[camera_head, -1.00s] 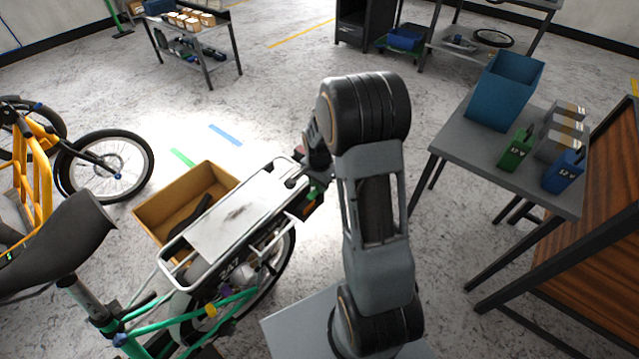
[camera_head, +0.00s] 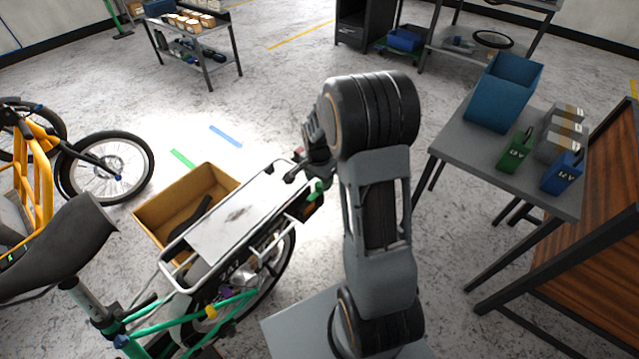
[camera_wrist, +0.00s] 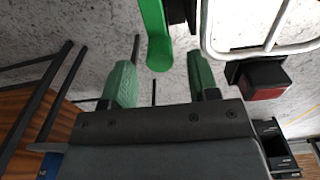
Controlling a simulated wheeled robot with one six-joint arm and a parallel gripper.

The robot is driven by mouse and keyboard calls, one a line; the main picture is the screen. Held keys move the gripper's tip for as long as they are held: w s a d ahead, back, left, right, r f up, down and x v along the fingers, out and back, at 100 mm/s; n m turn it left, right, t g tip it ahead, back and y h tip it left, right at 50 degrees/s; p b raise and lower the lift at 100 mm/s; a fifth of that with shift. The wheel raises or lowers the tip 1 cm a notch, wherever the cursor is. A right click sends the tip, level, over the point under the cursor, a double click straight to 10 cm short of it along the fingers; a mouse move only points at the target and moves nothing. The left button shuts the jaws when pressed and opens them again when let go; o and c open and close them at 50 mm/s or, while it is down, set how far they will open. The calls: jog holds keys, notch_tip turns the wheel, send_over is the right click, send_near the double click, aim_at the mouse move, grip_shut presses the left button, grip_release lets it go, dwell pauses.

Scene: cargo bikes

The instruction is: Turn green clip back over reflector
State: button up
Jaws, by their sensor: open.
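The green clip (camera_wrist: 155,38) shows in the wrist view as a rounded green arm beside a black mount at the rear of the white rack (camera_wrist: 262,50). The reflector (camera_wrist: 266,86), a black block with a dark red face, is right of the clip and apart from it. The clip does not cover its red face. My gripper (camera_wrist: 160,64) is open, with its two green-padded fingers either side of the clip's rounded end. It appears just short of the clip, not closed on it. In the head view, my wrist partly hides the rear end of the rack (camera_head: 232,215).
A yellow bike (camera_head: 45,170) stands at left. A grey table (camera_head: 455,150) with a blue bin (camera_head: 505,92) stands at right. The floor between table and rack is open.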

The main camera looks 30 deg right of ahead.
aim_at(318, 184)
notch_tip(318, 184, up, 11)
jog(key=p, duration=0.1)
jog(key=shift+a, duration=0.15)
jog(key=shift+s+f, duration=0.1)
jog(key=shift+f, duration=0.05)
dwell(0.4)
jog(key=s+a+r+n+t+p, duration=0.1)
jog(key=s+a+r+n+p, duration=0.3)
jog(key=s+r+n+p, duration=0.2)
jog(key=s+a+r+n+t+p, duration=0.2)
jog(key=s+a+r+n+p, duration=0.3)
jog(key=s+r, duration=0.5)
notch_tip(318, 184, up, 3)
jog(key=shift+a+r+n+p, duration=0.2)
jog(key=shift+n+p, duration=0.5)
jog(key=shift+n, duration=0.5)
jog(key=shift+w, duration=0.1)
jog(key=shift+c, duration=1)
jog(key=shift+d, duration=0.2)
jog(key=shift+c, duration=0.2)
